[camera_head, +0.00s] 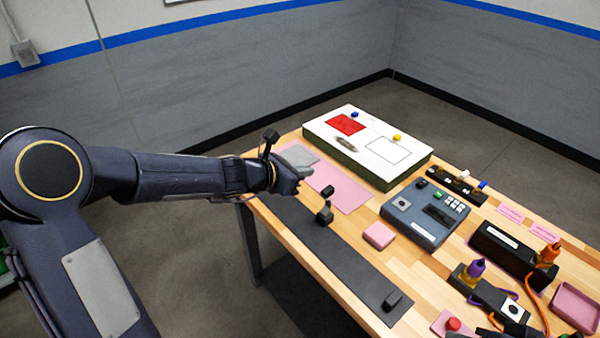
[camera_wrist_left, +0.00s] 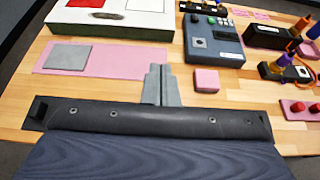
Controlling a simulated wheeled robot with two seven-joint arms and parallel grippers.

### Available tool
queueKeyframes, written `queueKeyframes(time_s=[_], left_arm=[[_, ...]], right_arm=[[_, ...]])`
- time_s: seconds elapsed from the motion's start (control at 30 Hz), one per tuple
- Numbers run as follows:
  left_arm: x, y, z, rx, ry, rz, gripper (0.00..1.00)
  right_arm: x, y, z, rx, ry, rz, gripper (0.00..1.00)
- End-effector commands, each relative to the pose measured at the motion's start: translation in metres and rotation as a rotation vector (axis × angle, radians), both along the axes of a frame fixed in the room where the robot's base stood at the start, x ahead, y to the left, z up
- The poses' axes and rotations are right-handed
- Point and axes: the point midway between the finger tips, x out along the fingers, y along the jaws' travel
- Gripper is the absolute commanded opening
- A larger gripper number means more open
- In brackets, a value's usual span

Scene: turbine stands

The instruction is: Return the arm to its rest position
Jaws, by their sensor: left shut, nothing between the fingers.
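My left arm comes in from the left in the head view and reaches over the left end of the wooden table (camera_head: 387,240). My left gripper (camera_head: 304,170) is above the pink mat, near the grey square plate. In the left wrist view my left gripper (camera_wrist_left: 161,72) shows its grey fingers closed together, with nothing between them. Whether it touches the mat is not clear. My right gripper is not clearly seen; only dark parts show at the bottom right of the head view.
A white-topped box (camera_head: 365,147) with a red panel stands at the back. A blue-grey device (camera_head: 427,213), a pink block (camera_head: 379,235) and a black strip (camera_head: 325,250) lie nearer. Bottles and a pink tray (camera_head: 577,305) crowd the right. Floor left of the table is clear.

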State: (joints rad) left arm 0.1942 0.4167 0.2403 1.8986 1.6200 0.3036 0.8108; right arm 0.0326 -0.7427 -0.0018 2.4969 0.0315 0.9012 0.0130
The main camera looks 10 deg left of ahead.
Motion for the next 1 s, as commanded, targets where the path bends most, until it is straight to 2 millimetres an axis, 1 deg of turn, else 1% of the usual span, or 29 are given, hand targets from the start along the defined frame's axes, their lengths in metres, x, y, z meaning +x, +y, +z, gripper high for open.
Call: queueKeyframes(time_s=[0.37, 0.47, 0.53, 0.57, 0.6, 0.67, 0.7, 0.77, 0.8, 0.87, 0.9, 1.0], left_arm=[[-0.001, 0.000, 0.001, 0.004, -0.004, -0.004, 0.00], [-0.010, 0.000, 0.010, 0.058, -0.058, -0.050, 0.00], [-0.027, 0.001, 0.023, 0.154, -0.150, -0.133, 0.00], [-0.038, 0.001, 0.030, 0.210, -0.201, -0.181, 0.00], [-0.055, 0.002, 0.038, 0.299, -0.277, -0.255, 0.00], [-0.087, 0.003, 0.047, 0.453, -0.398, -0.385, 0.00], [-0.111, 0.005, 0.049, 0.562, -0.477, -0.479, 0.00], [-0.147, 0.009, 0.048, 0.727, -0.585, -0.622, 0.00], [-0.171, 0.013, 0.045, 0.834, -0.648, -0.717, 0.00], [-0.206, 0.021, 0.035, 0.993, -0.729, -0.859, 0.00], [-0.228, 0.027, 0.026, 1.093, -0.773, -0.954, 0.00], [-0.275, 0.046, 0.002, 1.308, -0.843, -1.170, 0.00]], right_arm=[[0.000, 0.000, 0.000, 0.000, -0.001, 0.000, 0.36], [0.000, 0.000, -0.002, 0.000, -0.001, 0.000, 0.36], [0.000, 0.000, -0.006, 0.000, -0.001, 0.000, 0.36], [0.000, 0.000, -0.008, 0.000, -0.001, 0.000, 0.36], [0.000, 0.000, -0.011, 0.000, -0.001, 0.000, 0.36], [0.000, 0.000, -0.016, 0.000, -0.001, 0.000, 0.36], [0.000, 0.000, -0.019, 0.000, -0.001, 0.000, 0.36], [0.000, 0.000, -0.023, 0.000, -0.001, 0.000, 0.36], [0.000, 0.000, -0.026, 0.000, -0.001, 0.000, 0.36], [0.000, 0.000, -0.031, 0.000, -0.001, 0.000, 0.36], [0.000, 0.000, -0.033, 0.000, 0.000, 0.000, 0.36], [0.000, 0.000, -0.039, 0.000, 0.000, 0.000, 0.36]])
